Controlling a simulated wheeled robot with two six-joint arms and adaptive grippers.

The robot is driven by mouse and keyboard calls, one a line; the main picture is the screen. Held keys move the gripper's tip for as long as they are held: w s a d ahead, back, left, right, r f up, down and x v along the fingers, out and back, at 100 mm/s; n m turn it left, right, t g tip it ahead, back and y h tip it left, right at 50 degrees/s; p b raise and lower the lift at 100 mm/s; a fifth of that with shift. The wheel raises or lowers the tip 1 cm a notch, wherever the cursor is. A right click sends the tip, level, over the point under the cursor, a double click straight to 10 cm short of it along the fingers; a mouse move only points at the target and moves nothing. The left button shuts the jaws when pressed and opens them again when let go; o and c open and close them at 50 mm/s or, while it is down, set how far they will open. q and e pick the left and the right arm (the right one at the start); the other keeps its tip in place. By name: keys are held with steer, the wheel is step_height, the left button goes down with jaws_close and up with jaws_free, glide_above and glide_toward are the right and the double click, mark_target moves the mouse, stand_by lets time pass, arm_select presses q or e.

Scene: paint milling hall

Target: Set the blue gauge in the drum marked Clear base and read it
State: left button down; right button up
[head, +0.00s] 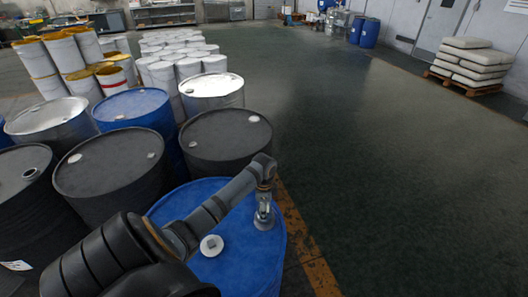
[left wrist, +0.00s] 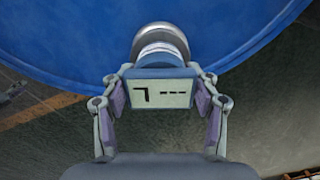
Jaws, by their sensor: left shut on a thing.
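The blue gauge (left wrist: 160,72) is between the fingers of my left gripper (left wrist: 160,101), which is shut on it. Its screen faces the wrist camera and shows a dark angled mark, like a 7, and a row of short dashes. A round silver part (left wrist: 160,40) is just beyond it, over the blue drum top (left wrist: 70,35). In the head view my left gripper (head: 264,206) points down at the right side of the near blue drum (head: 230,268). I cannot tell how deep the gauge sits. No Clear base marking is readable. My right gripper is not in view.
A white cap (head: 211,245) is on the near blue drum. Dark drums (head: 226,140), another blue drum (head: 133,105) and white drums crowd the left. Open green floor (head: 400,170) lies to the right, past a yellow line (head: 308,245). Sacks (head: 475,58) are stacked at the far right.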

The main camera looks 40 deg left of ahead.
arm_select(q)
steer(key=shift+f, duration=0.45)
steer(key=shift+c, duration=1.3)
jaws_free()
step_height(320, 180, up, 12)
steer(key=shift+f, duration=0.15)
